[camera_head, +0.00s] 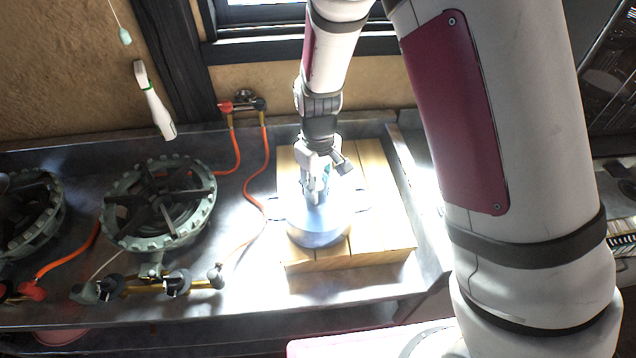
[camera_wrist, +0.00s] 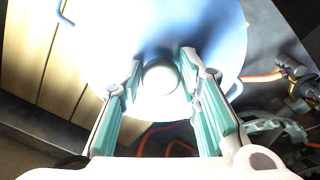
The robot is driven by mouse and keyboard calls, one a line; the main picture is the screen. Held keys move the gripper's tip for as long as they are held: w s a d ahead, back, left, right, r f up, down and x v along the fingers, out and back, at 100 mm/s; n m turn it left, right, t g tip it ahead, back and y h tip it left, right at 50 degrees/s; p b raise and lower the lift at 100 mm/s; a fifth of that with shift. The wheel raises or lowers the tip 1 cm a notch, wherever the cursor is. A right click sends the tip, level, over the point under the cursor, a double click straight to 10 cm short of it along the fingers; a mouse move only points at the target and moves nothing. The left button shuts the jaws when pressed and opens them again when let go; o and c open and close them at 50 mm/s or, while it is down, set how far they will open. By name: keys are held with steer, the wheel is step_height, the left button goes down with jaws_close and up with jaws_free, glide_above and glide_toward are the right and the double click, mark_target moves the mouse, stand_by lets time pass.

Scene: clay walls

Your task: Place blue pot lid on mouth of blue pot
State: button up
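The blue pot (camera_head: 318,239) stands upright on a light wooden board, with a handle at each side. One handle (camera_wrist: 66,14) shows at the top left in the wrist view. The pale blue pot lid (camera_wrist: 205,30) appears as a broad disc with a round knob (camera_wrist: 160,78). In the head view my gripper (camera_head: 316,196) points down over the pot. Glare and the fingers hide the rim, so I cannot tell whether the lid rests on the mouth or hangs just above it.
The wooden board (camera_head: 385,235) has bare room right of the pot. A gas burner (camera_head: 158,205) stands to the left, with another at the far left. Orange hoses (camera_head: 250,185) run between burner and board. A window and clay wall (camera_head: 60,75) lie behind.

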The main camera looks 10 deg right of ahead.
steer(key=shift+o, duration=0.5)
step_height(320, 180, up, 11)
steer(key=b, duration=0.1)
step_height(320, 180, up, 13)
steer(key=m+t+y, duration=0.1)
steer(key=m+t, duration=0.1)
steer(key=m, duration=0.1)
glide_above(318, 185)
steer(key=s+d, duration=0.7)
steer(key=s+d+r+m+t, duration=0.1)
steer(key=s+d+r+m, duration=0.1)
steer(key=s, duration=0.4)
steer(key=s+d+r+m+t+h, duration=0.1)
steer(key=s+d+r+m+t, duration=0.1)
steer(key=s+d+r, duration=0.1)
steer(key=shift+s+d+r+t, duration=0.15)
steer(key=shift+s+d+t, duration=0.15)
steer(key=shift+s+d, duration=0.75)
steer(key=shift+s+a, duration=0.3)
steer(key=shift+a, duration=0.05)
